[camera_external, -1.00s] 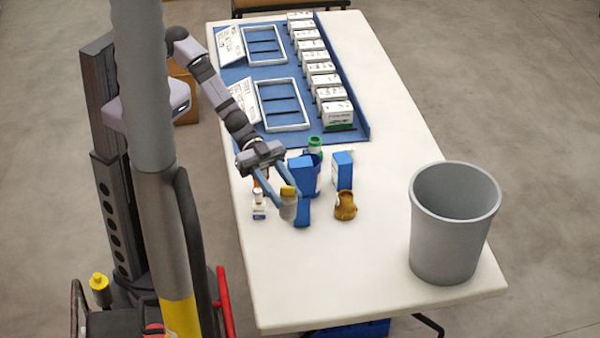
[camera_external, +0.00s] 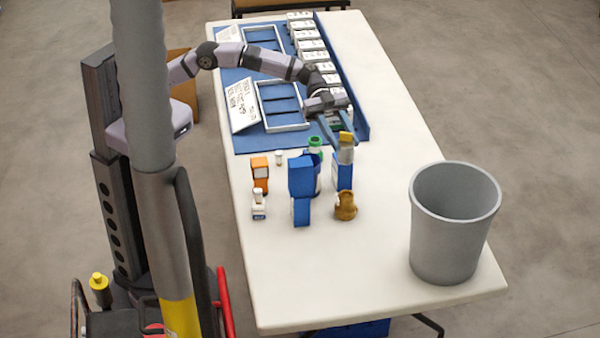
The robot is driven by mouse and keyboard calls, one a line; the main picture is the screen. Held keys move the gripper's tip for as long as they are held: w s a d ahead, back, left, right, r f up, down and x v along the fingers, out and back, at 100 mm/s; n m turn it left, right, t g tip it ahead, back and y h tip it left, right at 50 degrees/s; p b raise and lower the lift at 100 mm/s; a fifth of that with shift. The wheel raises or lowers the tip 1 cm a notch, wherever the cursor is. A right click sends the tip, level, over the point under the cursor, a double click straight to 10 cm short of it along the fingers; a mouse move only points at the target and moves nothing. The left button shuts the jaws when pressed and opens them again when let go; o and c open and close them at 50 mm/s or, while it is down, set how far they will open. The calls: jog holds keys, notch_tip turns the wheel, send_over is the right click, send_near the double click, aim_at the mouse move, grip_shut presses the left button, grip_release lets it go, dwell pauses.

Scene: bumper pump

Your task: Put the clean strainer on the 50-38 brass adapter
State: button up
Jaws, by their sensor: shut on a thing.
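My gripper (camera_external: 341,138) is shut on a small grey cylinder with a yellow top, which looks like the strainer (camera_external: 346,153). It holds it upright above the table, in front of the row of white boxes. In the picture the strainer overlaps the top of a blue and white carton (camera_external: 342,177); whether they touch I cannot tell. The brass adapter (camera_external: 346,206) stands on the table, lower in the picture than the strainer and apart from it. Its size marking is too small to read.
A blue container (camera_external: 301,178) and a green-topped bottle (camera_external: 315,142) stand left of the adapter. An orange item (camera_external: 260,170) and small white bottles (camera_external: 258,206) are further left. A grey bin (camera_external: 452,235) stands at the right. The white table (camera_external: 330,275) is clear in front.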

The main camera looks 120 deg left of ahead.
jog(key=s+a+f+b, duration=0.1)
jog(key=s+a+f, duration=0.2)
jog(key=a, duration=0.4)
jog(key=shift+f, duration=7.45)
jog(key=shift+d+f, duration=0.1)
jog(key=o, duration=0.6)
jog(key=shift+f, duration=0.1)
jog(key=o, duration=0.5)
jog(key=shift+c, duration=0.2)
